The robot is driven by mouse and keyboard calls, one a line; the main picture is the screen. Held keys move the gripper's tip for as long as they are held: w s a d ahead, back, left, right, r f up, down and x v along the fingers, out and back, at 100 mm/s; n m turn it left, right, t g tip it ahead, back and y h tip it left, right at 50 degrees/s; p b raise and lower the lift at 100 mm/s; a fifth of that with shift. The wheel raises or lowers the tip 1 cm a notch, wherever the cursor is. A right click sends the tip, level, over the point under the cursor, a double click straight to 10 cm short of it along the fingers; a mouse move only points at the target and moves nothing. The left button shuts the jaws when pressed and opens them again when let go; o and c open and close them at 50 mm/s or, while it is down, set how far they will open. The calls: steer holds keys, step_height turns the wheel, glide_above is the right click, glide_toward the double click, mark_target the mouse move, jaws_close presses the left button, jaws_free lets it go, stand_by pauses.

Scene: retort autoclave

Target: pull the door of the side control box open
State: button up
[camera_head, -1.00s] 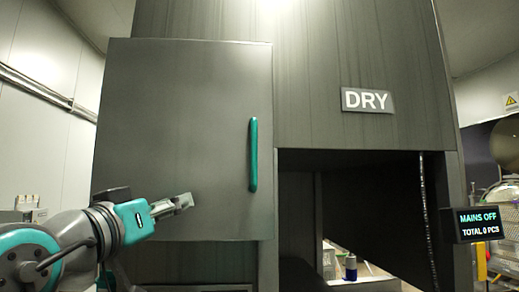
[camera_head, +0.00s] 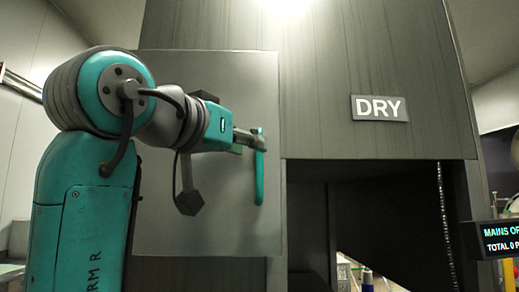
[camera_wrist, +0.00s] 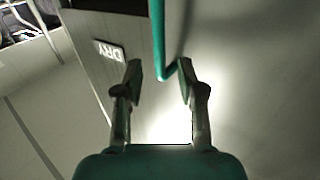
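The door of the side control box (camera_head: 235,85) is a flat grey panel on the front of a dark cabinet, and it looks shut. Its upright teal handle (camera_head: 260,178) is near the door's right edge. My gripper (camera_head: 255,140) is at the upper part of the handle, reaching in from the left. In the wrist view the handle (camera_wrist: 158,40) comes down between the two open fingers of my gripper (camera_wrist: 158,82), with a gap on each side. My arm covers the left part of the door in the head view.
A "DRY" sign (camera_head: 379,108) is on the cabinet to the right of the door. Below it is a dark open bay (camera_head: 385,200) with a hanging cable (camera_head: 445,225). A small display (camera_head: 498,239) reading "MAINS OF…" juts out at the right edge.

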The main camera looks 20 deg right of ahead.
mark_target(259, 193)
steer(key=shift+x, duration=2.5)
jaws_close()
